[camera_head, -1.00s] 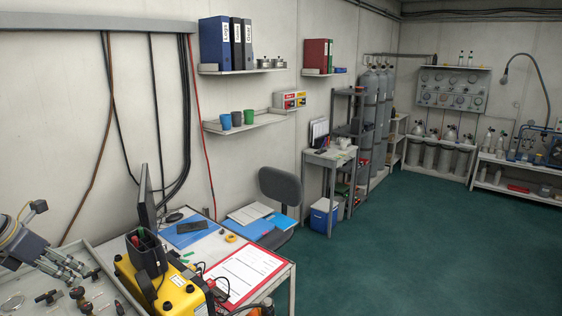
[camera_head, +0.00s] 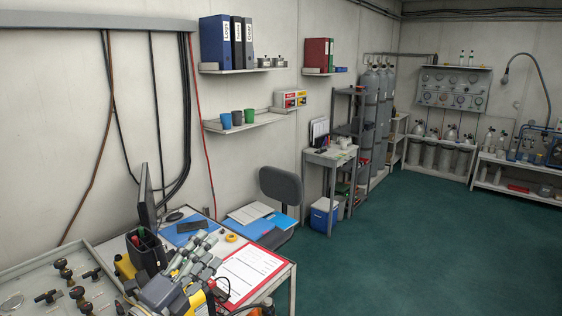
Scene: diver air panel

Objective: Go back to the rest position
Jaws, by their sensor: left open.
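My left gripper (camera_head: 203,250) shows at the bottom centre-left, over the yellow case (camera_head: 122,268) on the desk, and hides most of that case. Its grey fingers point up and away from me, toward the blue folder and the clipboard, and are apart with nothing seen between them. I cannot tell how high it is above the case.
The desk (camera_head: 285,285) holds a black pen holder (camera_head: 147,250), a monitor (camera_head: 147,200), a red clipboard with paper (camera_head: 247,272) and a yellow tape roll (camera_head: 232,238). Green floor (camera_head: 420,250) is clear at right.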

